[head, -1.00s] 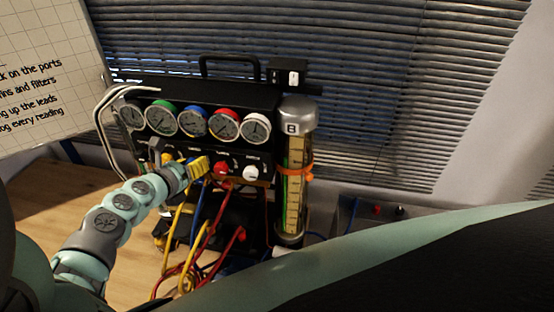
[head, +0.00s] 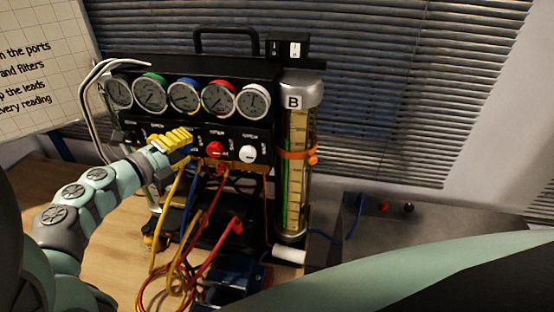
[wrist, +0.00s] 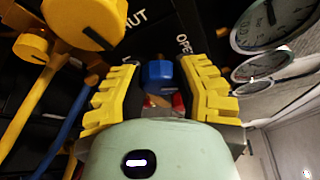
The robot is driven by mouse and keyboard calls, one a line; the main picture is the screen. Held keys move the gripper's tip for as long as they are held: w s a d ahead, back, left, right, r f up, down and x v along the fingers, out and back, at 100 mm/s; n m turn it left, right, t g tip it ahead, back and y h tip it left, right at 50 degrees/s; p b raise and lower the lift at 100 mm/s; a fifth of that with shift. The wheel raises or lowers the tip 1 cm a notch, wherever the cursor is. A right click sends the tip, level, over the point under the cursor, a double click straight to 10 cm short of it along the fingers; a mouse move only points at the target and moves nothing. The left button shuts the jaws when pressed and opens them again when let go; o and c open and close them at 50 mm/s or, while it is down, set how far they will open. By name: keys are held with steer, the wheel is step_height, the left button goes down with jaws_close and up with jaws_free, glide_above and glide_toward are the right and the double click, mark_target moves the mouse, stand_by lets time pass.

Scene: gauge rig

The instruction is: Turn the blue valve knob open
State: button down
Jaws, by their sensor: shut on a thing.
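The blue valve knob (wrist: 160,74) shows in the wrist view between the two yellow ribbed fingers of my gripper (wrist: 159,88). The fingers flank it on both sides and are shut on it. A label reading "OPEN" is by the right finger, and part of another, "UT", is at upper left. In the head view my gripper (head: 176,139) is at the rig's black front panel, under the blue-marked gauge (head: 184,96). Its fingers mostly hide the knob there. The knob's exact angle is hard to tell.
A red knob (head: 215,149) and a white knob (head: 249,154) sit to the right. A yellow knob (wrist: 85,20) is close to the left finger. Yellow, blue and red hoses hang below. A glass column (head: 297,170) stands at the rig's right side.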

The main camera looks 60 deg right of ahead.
steer(key=n+h+b, duration=0.2)
steer(key=n, duration=0.2)
steer(key=shift+f+n, duration=0.1)
steer(key=shift+n, duration=0.2)
stand_by(0.4)
steer(key=shift+s, duration=0.1)
steer(key=c, duration=0.9)
jaws_free()
steer(key=shift+o, duration=0.2)
steer(key=a, duration=1.2)
steer(key=shift+f, duration=0.3)
steer(key=shift+n, duration=0.3)
